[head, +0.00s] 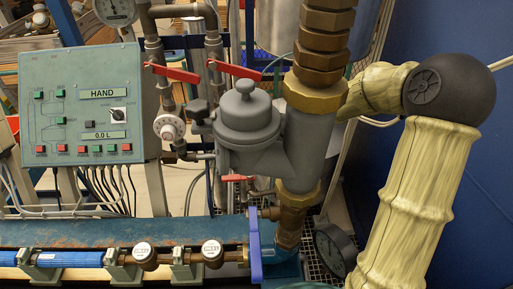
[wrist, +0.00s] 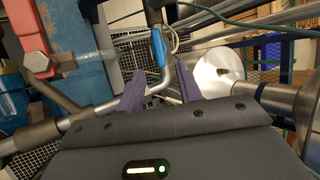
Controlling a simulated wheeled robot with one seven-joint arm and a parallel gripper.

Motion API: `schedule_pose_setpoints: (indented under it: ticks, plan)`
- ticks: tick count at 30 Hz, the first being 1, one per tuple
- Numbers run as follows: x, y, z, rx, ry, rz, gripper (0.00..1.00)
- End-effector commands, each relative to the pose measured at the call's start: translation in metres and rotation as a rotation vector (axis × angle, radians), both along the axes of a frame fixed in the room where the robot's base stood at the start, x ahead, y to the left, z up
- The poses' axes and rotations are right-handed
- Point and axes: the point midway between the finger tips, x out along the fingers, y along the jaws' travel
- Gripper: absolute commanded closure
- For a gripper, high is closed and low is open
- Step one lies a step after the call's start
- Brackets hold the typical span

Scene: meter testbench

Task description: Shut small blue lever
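A small blue lever (wrist: 158,47) shows in the wrist view, near the top middle, beside a bent metal pipe. My gripper (wrist: 160,73) is open, with its two purple fingers apart and pointing toward the lever. The lever appears in line with the gap, around or just beyond the fingertips; I cannot tell the exact depth. No grip on it shows. In the head view my gripper is hidden behind the large grey pipe and brass fittings. A longer blue lever (head: 254,245) hangs upright at the lower middle there; I cannot tell whether it is the same one.
A grey meter body (head: 246,125) and thick vertical pipe (head: 305,155) stand beside my arm. Red levers (head: 173,74) sit on pipes near the control panel (head: 82,105).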

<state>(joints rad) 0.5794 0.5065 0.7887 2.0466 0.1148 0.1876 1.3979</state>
Motion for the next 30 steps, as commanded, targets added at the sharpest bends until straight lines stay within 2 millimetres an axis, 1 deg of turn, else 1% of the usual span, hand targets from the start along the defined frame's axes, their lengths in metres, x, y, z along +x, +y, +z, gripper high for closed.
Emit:
schedule_pose_setpoints:
  ticks: [1,6,12,16,22,23,24,28,30]
  plan:
    - [0.003,0.005,-0.006,0.001,0.002,0.004,0.65]
    - [0.014,0.014,-0.026,0.001,0.003,0.004,0.65]
    - [0.025,0.022,-0.044,0.0,0.001,0.002,0.65]
    - [0.028,0.024,-0.048,-0.001,0.001,0.001,0.65]
    - [0.028,0.023,-0.049,0.0,0.0,0.0,0.65]
    - [0.028,0.023,-0.049,0.0,0.0,0.0,0.67]
    - [0.028,0.023,-0.049,0.0,0.0,0.0,0.74]
    - [0.028,0.023,-0.048,0.0,0.0,0.0,1.0]
    - [0.028,0.023,-0.048,0.0,0.0,0.0,1.0]
